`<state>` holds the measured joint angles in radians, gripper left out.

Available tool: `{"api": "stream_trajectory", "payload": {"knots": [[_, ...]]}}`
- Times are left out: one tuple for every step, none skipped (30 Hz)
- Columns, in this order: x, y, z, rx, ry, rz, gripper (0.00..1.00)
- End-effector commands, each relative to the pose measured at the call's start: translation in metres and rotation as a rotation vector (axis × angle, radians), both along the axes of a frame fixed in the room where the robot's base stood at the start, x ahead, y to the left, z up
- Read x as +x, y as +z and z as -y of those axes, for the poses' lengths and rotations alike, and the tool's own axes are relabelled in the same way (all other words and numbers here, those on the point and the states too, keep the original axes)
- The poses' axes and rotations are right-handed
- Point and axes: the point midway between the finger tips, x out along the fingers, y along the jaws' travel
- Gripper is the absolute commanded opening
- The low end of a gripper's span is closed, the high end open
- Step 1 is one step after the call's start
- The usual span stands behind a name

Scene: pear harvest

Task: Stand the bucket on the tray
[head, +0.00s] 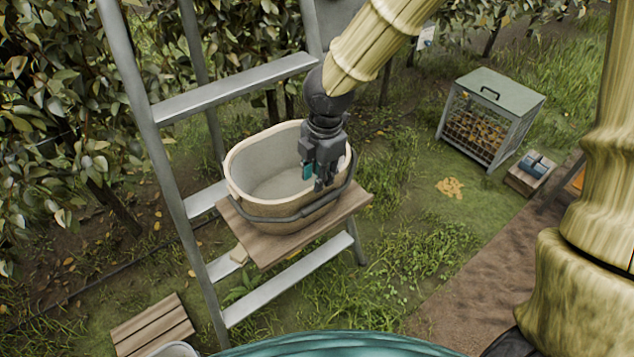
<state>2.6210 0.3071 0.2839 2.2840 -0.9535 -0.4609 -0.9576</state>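The bucket (250,165) is a pale oval tub with a tan rim and a brownish outside. It appears upright on the wooden tray (351,207), a board set at the ladder, though its base contact is partly hidden. Its dark handle (285,217) lies lowered around the front side. The bucket's visible inside looks empty. My gripper (315,181) points down at the bucket's right side, overlapping the opening and the right rim in the picture. Its fingers are small and dark with a teal patch; whether they touch or grip the rim is unclear.
The metal ladder (160,150) stands around the tray, with leafy branches behind. A green-topped mesh crate (490,115) and a small box (534,165) stand at the right. A slatted wooden piece (150,325) lies at the lower left. Grass is open between ladder and crate.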

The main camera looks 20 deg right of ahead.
Motion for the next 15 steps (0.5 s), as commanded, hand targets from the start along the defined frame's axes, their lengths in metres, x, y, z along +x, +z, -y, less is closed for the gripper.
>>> {"api": "stream_trajectory", "payload": {"knots": [[0.0,0.007,0.0,0.002,-0.002,0.002,0.27],[-0.001,0.011,0.001,0.002,-0.002,0.002,0.27],[-0.002,0.017,0.001,0.003,-0.001,0.002,0.27],[-0.002,0.021,0.001,0.002,-0.001,0.002,0.27],[-0.002,0.026,0.001,0.002,-0.001,0.003,0.27],[-0.003,0.032,0.001,0.002,-0.001,0.003,0.27],[-0.003,0.036,0.001,0.002,-0.001,0.002,0.27],[-0.004,0.04,0.001,0.002,0.0,0.002,0.27],[-0.005,0.045,0.002,0.002,0.0,0.002,0.27],[-0.006,0.049,0.002,0.003,-0.001,0.002,0.27],[-0.006,0.052,0.002,0.003,-0.002,0.001,0.27],[-0.006,0.057,0.003,0.002,-0.001,0.002,0.27],[-0.006,0.06,0.002,0.001,0.0,0.003,0.27],[-0.007,0.063,0.003,0.001,0.0,0.002,0.27],[-0.007,0.066,0.003,0.0,-0.001,0.001,0.27]]}}
